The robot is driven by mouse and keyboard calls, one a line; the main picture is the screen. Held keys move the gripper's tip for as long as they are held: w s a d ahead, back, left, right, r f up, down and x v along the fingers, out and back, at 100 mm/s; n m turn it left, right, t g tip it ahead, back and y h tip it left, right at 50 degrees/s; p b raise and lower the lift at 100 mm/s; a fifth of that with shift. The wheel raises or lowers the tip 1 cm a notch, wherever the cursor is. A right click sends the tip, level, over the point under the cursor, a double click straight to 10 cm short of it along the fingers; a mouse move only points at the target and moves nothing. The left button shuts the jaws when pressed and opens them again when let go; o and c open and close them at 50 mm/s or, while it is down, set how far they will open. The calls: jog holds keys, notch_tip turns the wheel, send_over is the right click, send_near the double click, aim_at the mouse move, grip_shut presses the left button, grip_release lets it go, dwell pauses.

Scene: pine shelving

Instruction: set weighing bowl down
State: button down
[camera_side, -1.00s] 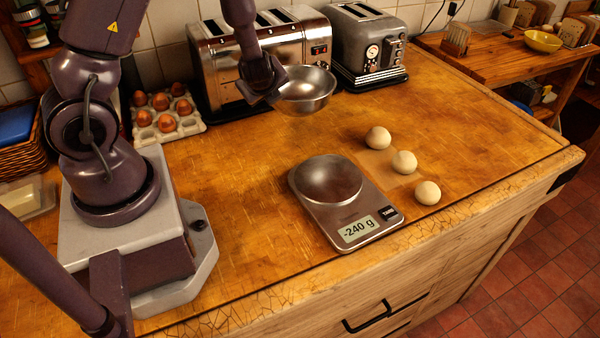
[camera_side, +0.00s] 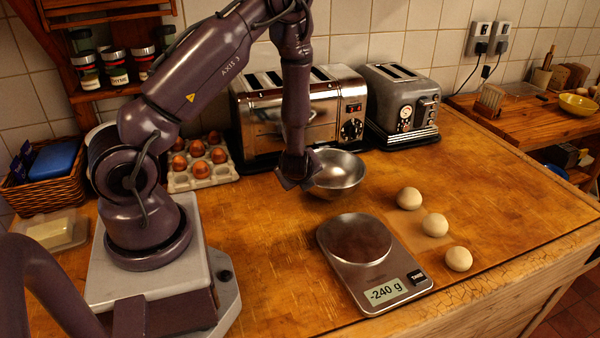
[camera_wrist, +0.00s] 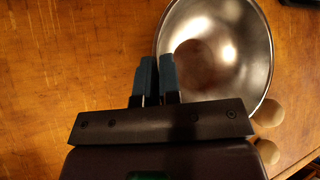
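The weighing bowl (camera_side: 342,178) is a shiny steel bowl, upright, behind the scale and in front of the toaster. My gripper (camera_side: 313,172) is at its left rim. In the wrist view the two fingers (camera_wrist: 158,75) are close together with the bowl's rim (camera_wrist: 160,38) between them, so they appear shut on it. The bowl is low over the counter; I cannot tell whether its base touches. The kitchen scale (camera_side: 375,272) has an empty round pan and reads -240 g.
Three dough balls (camera_side: 435,225) lie right of the scale. The chrome toaster (camera_side: 290,115) and grey toaster (camera_side: 400,105) stand behind the bowl. An egg tray (camera_side: 203,178) is to the left. Bare counter (camera_side: 275,250) lies left of the scale.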

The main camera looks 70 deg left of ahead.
jog(key=c, duration=1.3)
grip_release()
jog(key=shift+f, duration=0.1)
jog(key=s+d+r+n+h, duration=0.3)
jog(key=s+d+r+n, duration=0.1)
jog(key=d+r, duration=0.3)
jog(key=s+d+r+n+t+h, duration=0.1)
jog(key=s+d+r+n+h, duration=0.2)
jog(key=r, duration=0.9)
jog(key=s+d+r+n+h, duration=0.2)
jog(key=s+d+r+n, duration=0.3)
jog(key=d+r+n, duration=0.4)
jog(key=shift+d+r+t+h, duration=0.3)
jog(key=shift+d+r+h, duration=0.1)
jog(key=shift+d+r, duration=0.35)
jog(key=shift+f, duration=0.1)
